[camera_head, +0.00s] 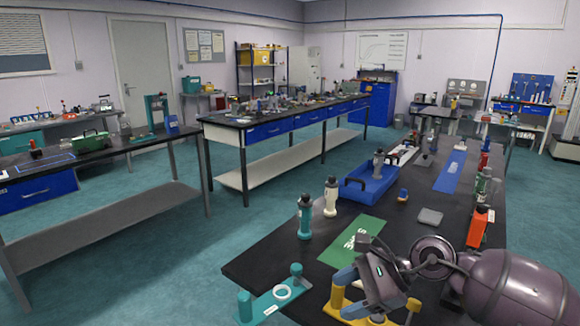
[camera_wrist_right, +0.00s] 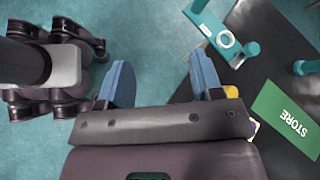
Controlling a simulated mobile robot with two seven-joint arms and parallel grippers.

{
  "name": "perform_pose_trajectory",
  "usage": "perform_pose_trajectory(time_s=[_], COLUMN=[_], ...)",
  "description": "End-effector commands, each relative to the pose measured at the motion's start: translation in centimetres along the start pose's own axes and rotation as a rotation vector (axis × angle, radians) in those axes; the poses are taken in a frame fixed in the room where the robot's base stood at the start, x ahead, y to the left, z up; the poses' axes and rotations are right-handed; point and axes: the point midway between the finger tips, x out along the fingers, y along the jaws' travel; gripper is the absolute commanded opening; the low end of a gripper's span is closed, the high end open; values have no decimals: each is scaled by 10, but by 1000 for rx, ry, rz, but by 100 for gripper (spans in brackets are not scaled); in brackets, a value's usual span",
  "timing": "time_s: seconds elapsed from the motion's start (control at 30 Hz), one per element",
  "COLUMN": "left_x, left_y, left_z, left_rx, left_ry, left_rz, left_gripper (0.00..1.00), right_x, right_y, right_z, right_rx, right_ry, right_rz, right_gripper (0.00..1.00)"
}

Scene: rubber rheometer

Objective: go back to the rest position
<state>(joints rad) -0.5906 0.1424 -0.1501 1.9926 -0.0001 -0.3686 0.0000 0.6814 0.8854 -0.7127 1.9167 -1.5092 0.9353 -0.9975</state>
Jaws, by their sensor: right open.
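My right gripper (camera_head: 343,290) is at the lower right in the head view, above the near end of the black workbench (camera_head: 258,258). In the right wrist view the same gripper (camera_wrist_right: 162,80) has its two blue fingers spread wide with nothing between them. Beneath the fingers are the teal floor and the bench edge. A yellow fixture (camera_head: 337,306) shows close under the gripper in the head view; I cannot tell whether they touch. My left gripper is not in view.
A teal fixture (camera_head: 262,310) stands at the bench's near corner. A green STORE mat (camera_head: 352,240), two bottles (camera_head: 305,217) (camera_head: 331,197), a blue tray (camera_head: 368,186) and an orange device (camera_head: 478,227) are on the bench. Open floor (camera_head: 160,262) lies left of it.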

Motion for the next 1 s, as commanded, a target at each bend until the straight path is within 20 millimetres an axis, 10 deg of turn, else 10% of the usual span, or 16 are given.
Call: perform_pose_trajectory(time_s=[0.2, 0.37, 0.57, 0.77, 0.8, 1.0], left_x=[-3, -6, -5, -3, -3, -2], left_y=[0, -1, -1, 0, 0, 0], left_z=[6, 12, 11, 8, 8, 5], left_rx=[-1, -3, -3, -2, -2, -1], left_ry=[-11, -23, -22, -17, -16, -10], left_rz=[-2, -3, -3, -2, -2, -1], left_gripper=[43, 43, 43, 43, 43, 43], right_x=[-4, -23, -40, -36, -33, -16], right_y=[-21, -39, -43, -4, 8, 86], right_z=[61, 62, -1, -91, -108, -181], right_rx=[636, 1181, 1890, 2474, -2543, -2158], right_ry=[-534, -925, -1389, -1769, 1814, 1551], right_rz=[-97, -98, -63, -41, 42, 63], right_gripper=[60, 60, 60, 60, 60, 60])
